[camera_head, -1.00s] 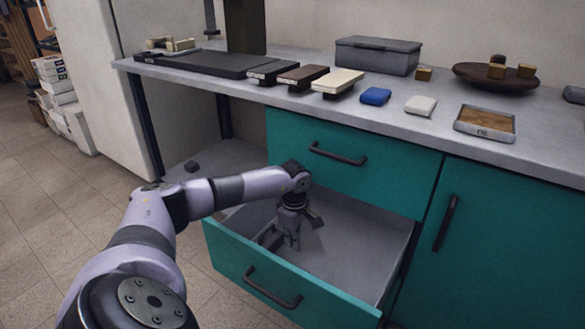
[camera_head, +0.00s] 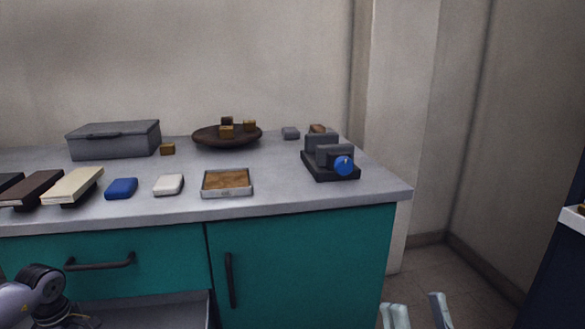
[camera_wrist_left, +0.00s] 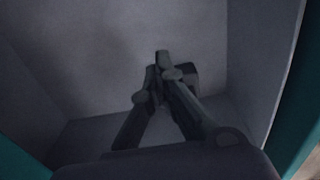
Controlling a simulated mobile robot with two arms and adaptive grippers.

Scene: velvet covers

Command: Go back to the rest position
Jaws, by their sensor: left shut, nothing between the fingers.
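My left arm comes in at the lower left of the head view, with its wrist over the open drawer (camera_head: 165,312); the fingers there are below the frame edge. In the left wrist view my left gripper (camera_wrist_left: 161,85) is shut and empty, pointing down into the grey drawer (camera_wrist_left: 95,60). A small dark shape (camera_wrist_left: 188,76) shows just behind the fingertips; I cannot tell what it is. My right gripper (camera_head: 420,308) shows only its pale fingertips at the bottom right edge, apart and empty, to the right of the teal cabinet.
The grey worktop (camera_head: 275,205) carries a grey box (camera_head: 115,140), a brown round dish (camera_head: 228,137) with small blocks, a tray with a brown inset (camera_head: 227,182), and a dark vise-like device (camera_head: 330,160) with a blue knob. Teal cabinet doors (camera_head: 300,265) stand below.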

